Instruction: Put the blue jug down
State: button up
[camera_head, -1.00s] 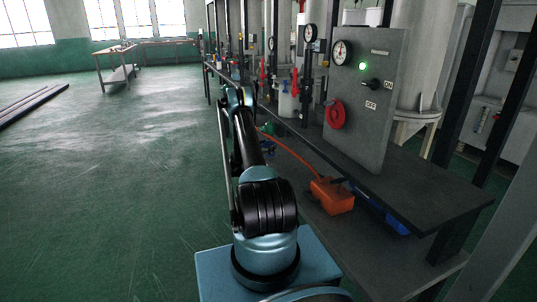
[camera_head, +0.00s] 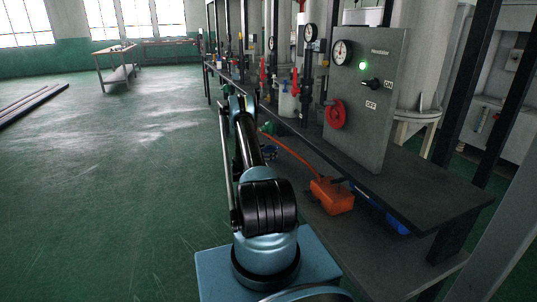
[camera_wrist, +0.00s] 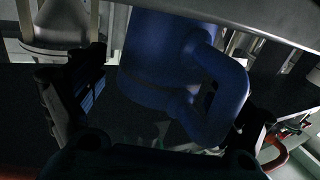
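The blue jug (camera_wrist: 165,55) fills the upper middle of the wrist view, with its handle (camera_wrist: 235,90) toward the right. My gripper (camera_wrist: 172,108) has its fingers spread on either side of the jug. The left finger's ribbed pad faces the jug with a visible gap between them. The right finger is close to the handle; whether it touches is too dark to tell. What the jug's base rests on is not clear. In the head view my arm hides the gripper, and I cannot make out the jug there.
A dark bench (camera_head: 420,190) with a grey control panel (camera_head: 365,100) runs along the right. An orange box (camera_head: 333,195) with a hose and a blue item (camera_head: 385,215) are on the lower shelf. Pipes and gauges stand behind. The green floor at left is open.

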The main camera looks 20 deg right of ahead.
jog(key=shift+r, duration=0.1)
jog(key=v, duration=1.2)
jog(key=s+r+n+g+y, duration=0.1)
jog(key=s+r+y, duration=0.15)
jog(key=r, duration=0.75)
jog(key=s+r+n+g+y, duration=0.1)
jog(key=s+r+n, duration=0.15)
jog(key=r, duration=0.65)
jog(key=s+a+r+n+g+y, duration=0.1)
jog(key=s+a+r+y, duration=0.1)
jog(key=s+r, duration=0.5)
jog(key=s+a+r+n+y, duration=0.1)
jog(key=s+a+r+y, duration=0.2)
jog(key=s, duration=0.5)
jog(key=s+a+r+n+g+y, duration=0.1)
jog(key=s+a+r+n, duration=0.2)
jog(key=s, duration=0.8)
jog(key=s+a+f+n+y, duration=0.1)
jog(key=s+a, duration=0.3)
jog(key=s, duration=0.6)
jog(key=s+a+f+n+y, duration=0.2)
jog(key=s+a+f+y, duration=0.1)
jog(key=s, duration=0.8)
jog(key=s+a+f+n+g+y, duration=0.1)
jog(key=s+a+f+n+y, duration=0.1)
jog(key=s+a, duration=0.4)
jog(key=s+f+y, duration=0.1)
jog(key=s, duration=0.4)
jog(key=shift+f, duration=0.2)
